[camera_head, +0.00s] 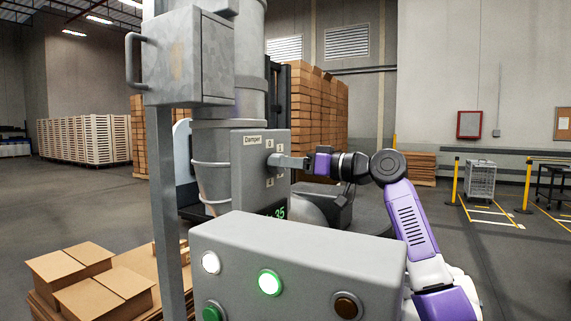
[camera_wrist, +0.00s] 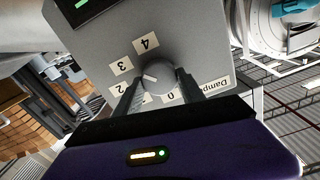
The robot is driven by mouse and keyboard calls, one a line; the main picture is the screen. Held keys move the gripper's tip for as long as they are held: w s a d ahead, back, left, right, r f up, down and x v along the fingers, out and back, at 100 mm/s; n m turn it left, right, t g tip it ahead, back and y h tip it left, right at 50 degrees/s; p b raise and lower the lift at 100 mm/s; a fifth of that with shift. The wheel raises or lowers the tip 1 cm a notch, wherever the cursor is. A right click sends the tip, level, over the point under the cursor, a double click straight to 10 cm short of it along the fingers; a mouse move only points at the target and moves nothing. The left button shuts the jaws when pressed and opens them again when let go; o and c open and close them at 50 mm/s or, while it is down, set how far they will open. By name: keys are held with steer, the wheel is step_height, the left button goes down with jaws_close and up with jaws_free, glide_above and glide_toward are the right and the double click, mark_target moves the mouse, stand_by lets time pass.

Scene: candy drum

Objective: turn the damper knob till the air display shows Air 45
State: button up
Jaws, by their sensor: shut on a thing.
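The damper knob (camera_wrist: 158,77) is a round grey knob on a grey panel (camera_wrist: 195,25), with number labels around it and a "Damper" label. In the wrist view its white pointer mark lies toward the left, between the labels 2 and 3 as far as I can tell. My gripper (camera_wrist: 157,80) is shut on the knob, one finger on each side. In the head view my gripper (camera_head: 290,162) reaches the panel (camera_head: 252,190) from the right and mostly hides the knob.
A grey console (camera_head: 300,243) with lit white and green buttons stands in front, below my arm. A grey post (camera_head: 168,200) and metal box (camera_head: 190,55) stand to the left. Cardboard boxes (camera_head: 105,295) lie at lower left.

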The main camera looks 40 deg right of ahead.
steer(key=shift+m+p, duration=0.3)
steer(key=shift+d+m+p, duration=0.2)
steer(key=shift+m+p, duration=3)
steer(key=shift+m, duration=1)
steer(key=o, duration=1.4)
steer(key=shift+c, duration=0.2)
steer(key=shift+f, duration=0.1)
steer(key=b+v, duration=0.2)
steer(key=v, duration=0.5)
steer(key=shift+s, duration=0.35)
